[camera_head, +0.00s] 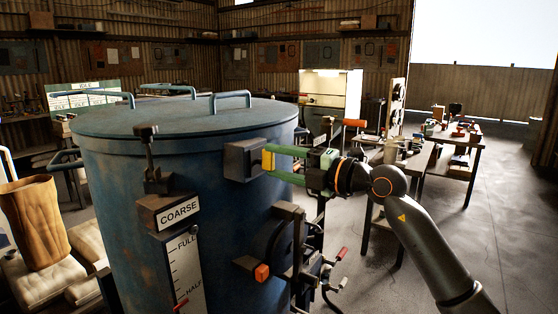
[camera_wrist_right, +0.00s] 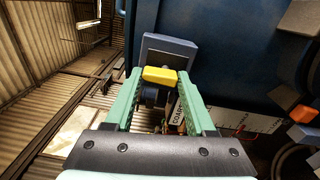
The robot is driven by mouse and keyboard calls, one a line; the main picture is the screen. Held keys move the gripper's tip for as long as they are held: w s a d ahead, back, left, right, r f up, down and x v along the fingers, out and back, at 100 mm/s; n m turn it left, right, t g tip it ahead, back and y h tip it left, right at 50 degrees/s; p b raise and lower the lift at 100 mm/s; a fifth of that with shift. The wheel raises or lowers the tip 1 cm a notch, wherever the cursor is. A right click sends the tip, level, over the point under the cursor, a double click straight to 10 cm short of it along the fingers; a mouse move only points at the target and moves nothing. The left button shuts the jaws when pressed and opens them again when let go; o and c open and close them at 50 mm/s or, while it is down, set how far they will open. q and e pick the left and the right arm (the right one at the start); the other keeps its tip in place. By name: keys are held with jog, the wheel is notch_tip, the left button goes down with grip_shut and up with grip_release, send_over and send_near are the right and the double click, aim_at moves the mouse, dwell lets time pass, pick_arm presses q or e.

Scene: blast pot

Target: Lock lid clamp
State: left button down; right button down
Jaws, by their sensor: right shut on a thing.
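The large blue pot (camera_head: 230,215) stands at the centre of the head view with its round lid (camera_head: 175,118) seated on top. A dark clamp block (camera_head: 240,160) sits on the pot's right side just below the rim. It also shows in the wrist view (camera_wrist_right: 172,48). A yellow clamp tab (camera_head: 268,158) stands out from the block and also shows in the wrist view (camera_wrist_right: 159,75). My right gripper (camera_head: 270,163) has its green fingers shut on this yellow tab, one on each side. It also shows in the wrist view (camera_wrist_right: 159,88). My left gripper is out of view.
A dark upright fitting (camera_head: 150,155) stands above the "COARSE" label (camera_head: 180,212) on the pot's front. Pipework with an orange-ended handle (camera_head: 262,272) sticks out below my right gripper. A workbench (camera_head: 425,158) stands behind my right arm. Open floor lies at right.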

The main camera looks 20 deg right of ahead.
jog(key=shift+c, duration=1.2)
grip_release()
jog(key=shift+s+d+f, duration=0.1)
jog(key=shift+s+d, duration=0.25)
jog(key=b+v, duration=0.3)
jog(key=v, duration=0.8)
jog(key=shift+s, duration=0.2)
